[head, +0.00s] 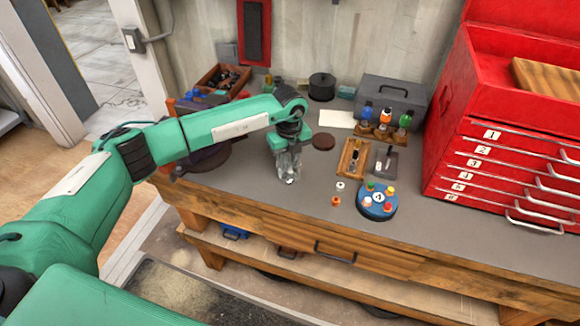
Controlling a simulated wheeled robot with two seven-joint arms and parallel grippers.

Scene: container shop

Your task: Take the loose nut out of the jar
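A clear glass jar (289,168) stands on the grey bench top, left of the middle. My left arm reaches in from the left, and my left gripper (288,143) points down right over the jar's top. The green and dark parts of the gripper cover the jar's mouth. I cannot tell whether its fingers are open or shut, or whether they are inside the jar or around it. Something small and light shows near the jar's bottom, too blurred to name as the nut. My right gripper is out of view.
A brown disc (323,141) lies just right of the jar. A small white ring (340,186) and an orange piece (335,200) lie in front. Further right are wooden holders (352,158), a blue round tray (377,209) and a red drawer chest (480,175). The bench front (250,205) is clear.

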